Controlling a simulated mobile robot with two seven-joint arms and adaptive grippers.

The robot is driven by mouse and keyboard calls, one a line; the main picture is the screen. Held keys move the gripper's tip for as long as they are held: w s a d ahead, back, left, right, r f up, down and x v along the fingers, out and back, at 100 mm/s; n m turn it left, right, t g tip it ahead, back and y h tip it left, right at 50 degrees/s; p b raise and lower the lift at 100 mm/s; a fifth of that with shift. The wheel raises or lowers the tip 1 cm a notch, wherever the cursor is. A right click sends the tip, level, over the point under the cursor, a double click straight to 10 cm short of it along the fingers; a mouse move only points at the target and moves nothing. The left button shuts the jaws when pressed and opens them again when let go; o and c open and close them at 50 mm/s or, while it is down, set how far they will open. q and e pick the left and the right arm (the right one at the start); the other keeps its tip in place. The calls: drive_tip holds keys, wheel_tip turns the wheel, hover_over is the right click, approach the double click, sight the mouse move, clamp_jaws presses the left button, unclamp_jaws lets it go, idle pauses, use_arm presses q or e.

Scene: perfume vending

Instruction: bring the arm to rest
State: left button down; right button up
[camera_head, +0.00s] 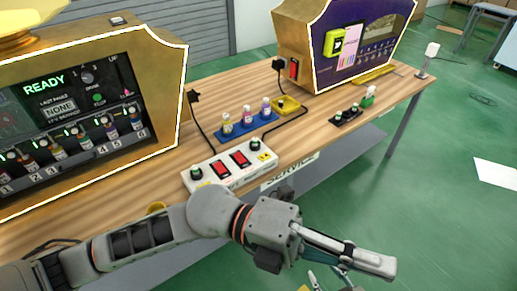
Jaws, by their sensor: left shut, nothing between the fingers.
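My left arm comes in from the left across the front of the wooden table (225,128). My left gripper (384,265) is in front of the table's front edge, over the green floor. Its fingers are shut with nothing between them, and it touches no object. Part of my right gripper (328,280) shows at the bottom edge, below and left of the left gripper. It is mostly cut off, so its opening is unclear.
A gold vending machine (158,62) reading READY stands at left, a purple-fronted one (330,72) behind right. A white switch box (228,167) with red switches, a blue tray (247,131) of small bottles and a black strip (346,116) lie between. Floor at right is largely clear.

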use_arm(q)
drive_tip(key=w+a+n+t+h, duration=0.2)
drive_tip(key=w+a+n+t, duration=0.1)
drive_tip(key=w+n+t, duration=0.55)
drive_tip(key=w+a+n+t+h, duration=0.3)
drive_tip(key=w+n+t, duration=0.5)
drive_tip(key=n, duration=0.1)
drive_tip(key=w+a+f+n+t+y, duration=0.8)
drive_tip(key=a+f+n+y, duration=0.1)
drive_tip(key=f+n, duration=0.25)
drive_tip(key=a+f+n+y, duration=0.5)
drive_tip(key=a+f+y, duration=0.3)
drive_tip(key=f, duration=0.6)
drive_tip(key=s+a+f+n+g+y, duration=0.1)
drive_tip(key=s+a+f+g, duration=0.1)
drive_tip(key=s+a+f, duration=0.4)
drive_tip(key=s+a+f+n+g+y, duration=0.1)
drive_tip(key=s+a+f+n+g, duration=0.1)
drive_tip(key=s+a+f, duration=0.4)
wheel_tip(320, 180, down, 5)
drive_tip(key=shift+a+f+n+g+y, duration=0.1)
drive_tip(key=shift+a+n+g+y, duration=0.25)
drive_tip(key=shift+g, duration=0.2)
